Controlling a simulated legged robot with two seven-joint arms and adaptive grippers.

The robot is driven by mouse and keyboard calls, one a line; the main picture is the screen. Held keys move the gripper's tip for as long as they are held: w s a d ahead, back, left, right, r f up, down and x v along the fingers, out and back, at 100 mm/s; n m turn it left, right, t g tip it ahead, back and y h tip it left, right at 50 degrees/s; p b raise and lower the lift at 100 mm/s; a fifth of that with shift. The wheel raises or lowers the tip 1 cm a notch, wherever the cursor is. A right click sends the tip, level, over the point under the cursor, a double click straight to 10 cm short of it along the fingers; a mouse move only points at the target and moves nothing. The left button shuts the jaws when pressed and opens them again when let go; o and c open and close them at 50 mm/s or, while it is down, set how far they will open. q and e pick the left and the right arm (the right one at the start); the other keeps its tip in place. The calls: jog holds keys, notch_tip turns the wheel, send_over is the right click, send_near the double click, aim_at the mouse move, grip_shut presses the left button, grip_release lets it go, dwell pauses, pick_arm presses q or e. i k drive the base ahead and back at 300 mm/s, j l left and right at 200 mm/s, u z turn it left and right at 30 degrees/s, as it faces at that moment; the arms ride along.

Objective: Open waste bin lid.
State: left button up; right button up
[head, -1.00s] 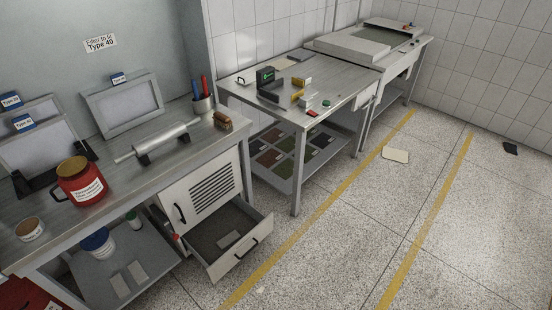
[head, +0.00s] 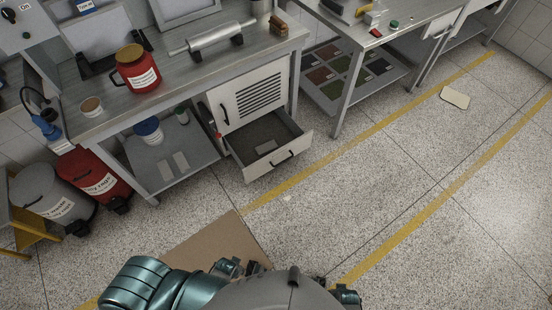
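Two pedal bins stand on the floor at the left in the head view. The grey bin (head: 50,200) has a white label, partly cut off, that seems to end in "waste". Its lid (head: 32,184) looks shut. The red bin (head: 93,178) stands beside it under the bench, with a label that seems to read "Oily rags". Black pedals show at the foot of both bins. Teal and grey parts of my own body fill the bottom edge.
A steel bench (head: 190,75) with a red can (head: 137,70) stands above the bins. A yellow stand (head: 35,235) is at the left edge. A brown sheet (head: 215,245) lies before me. The speckled floor between is mostly clear.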

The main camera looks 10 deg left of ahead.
aim_at(36, 181)
jog(key=u, duration=2.7)
